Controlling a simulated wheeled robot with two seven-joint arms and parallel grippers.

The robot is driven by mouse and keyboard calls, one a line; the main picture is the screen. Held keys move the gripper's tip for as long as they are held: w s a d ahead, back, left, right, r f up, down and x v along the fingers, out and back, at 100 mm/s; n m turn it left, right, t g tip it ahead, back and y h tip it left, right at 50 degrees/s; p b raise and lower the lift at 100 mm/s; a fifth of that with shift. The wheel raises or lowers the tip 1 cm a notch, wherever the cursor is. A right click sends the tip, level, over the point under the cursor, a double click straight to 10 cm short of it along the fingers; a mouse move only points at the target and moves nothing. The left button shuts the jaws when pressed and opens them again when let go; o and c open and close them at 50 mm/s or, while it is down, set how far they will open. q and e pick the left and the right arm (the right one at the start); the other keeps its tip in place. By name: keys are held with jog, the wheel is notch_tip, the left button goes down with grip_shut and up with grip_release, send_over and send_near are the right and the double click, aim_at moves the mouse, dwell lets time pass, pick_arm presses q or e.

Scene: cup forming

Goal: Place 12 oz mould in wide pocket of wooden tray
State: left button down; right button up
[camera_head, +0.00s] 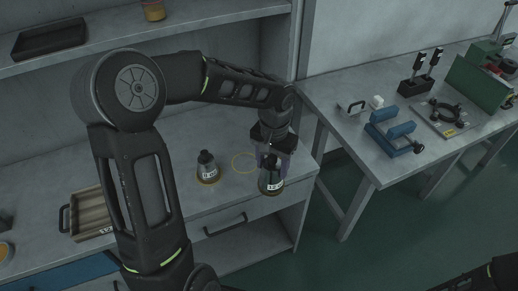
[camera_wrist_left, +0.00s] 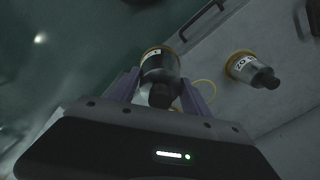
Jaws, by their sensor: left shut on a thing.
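A dark mould with a pale label and yellowish base rim (camera_head: 271,186) is between the fingers of my left gripper (camera_head: 270,162), at the right end of the counter. In the left wrist view the mould (camera_wrist_left: 160,68) sits between both purple fingers (camera_wrist_left: 160,92). Its label is too small to read surely. It looks raised off the counter, but the gap is unclear. The wooden tray (camera_head: 88,213) lies at the counter's left, partly hidden behind my left arm; its pockets cannot be told apart. My right gripper is out of view.
A second labelled mould (camera_head: 207,168) stands upright on the counter, also in the left wrist view (camera_wrist_left: 250,70). A yellow ring (camera_head: 244,163) marks the counter between the moulds. A shelf (camera_head: 190,37) overhangs the back. A side table (camera_head: 380,165) with blue equipment stands right.

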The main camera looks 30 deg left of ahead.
pick_arm(q)
jog(key=w+d+f+b, duration=0.1)
jog(key=d+f+b, duration=0.2)
jog(key=f, duration=0.8)
jog(key=w+d+f+b, duration=0.1)
jog(key=d+f+b, duration=0.2)
jog(key=f+b, duration=0.4)
notch_tip(320, 180, down, 4)
jog(key=shift+w+d, duration=0.15)
jog(key=shift+d, duration=0.1)
